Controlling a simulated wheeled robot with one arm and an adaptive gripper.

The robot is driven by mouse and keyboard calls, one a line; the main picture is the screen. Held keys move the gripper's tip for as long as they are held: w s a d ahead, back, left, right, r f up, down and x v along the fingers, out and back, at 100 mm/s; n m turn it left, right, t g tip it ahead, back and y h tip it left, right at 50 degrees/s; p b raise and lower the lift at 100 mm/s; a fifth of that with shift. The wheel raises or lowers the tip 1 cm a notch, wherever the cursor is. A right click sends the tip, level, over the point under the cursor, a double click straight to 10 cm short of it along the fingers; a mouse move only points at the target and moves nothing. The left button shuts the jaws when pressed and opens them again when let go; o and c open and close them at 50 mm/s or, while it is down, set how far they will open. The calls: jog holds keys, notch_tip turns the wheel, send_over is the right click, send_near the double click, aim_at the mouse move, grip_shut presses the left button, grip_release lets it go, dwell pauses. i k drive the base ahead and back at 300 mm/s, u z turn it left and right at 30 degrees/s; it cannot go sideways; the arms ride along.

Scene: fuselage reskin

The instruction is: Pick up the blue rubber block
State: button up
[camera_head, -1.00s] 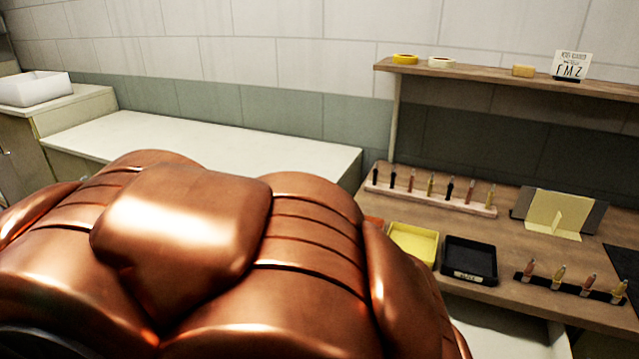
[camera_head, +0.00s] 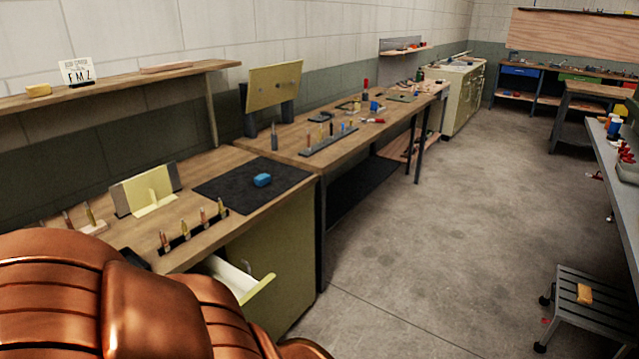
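A small blue block (camera_head: 262,180) lies on a black mat (camera_head: 225,190) on the near wooden workbench, left of the middle of the head view. Nothing touches it from above and it looks fully visible. My gripper is not in view, so its state does not show. My own copper-coloured body fills the lower left, apart from the block.
Upright tools in a black rack (camera_head: 190,232) and a yellow stand (camera_head: 145,190) are left of the mat. An open drawer (camera_head: 235,275) juts out below. A step stool (camera_head: 590,305) stands at right. The floor (camera_head: 430,220) between is clear.

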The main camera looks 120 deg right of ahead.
aim_at(262, 180)
jog(key=z, duration=3.85)
jog(key=k, duration=0.5)
jog(key=z, duration=0.8)
jog(key=i, duration=2.6)
jog(key=u, duration=2.7)
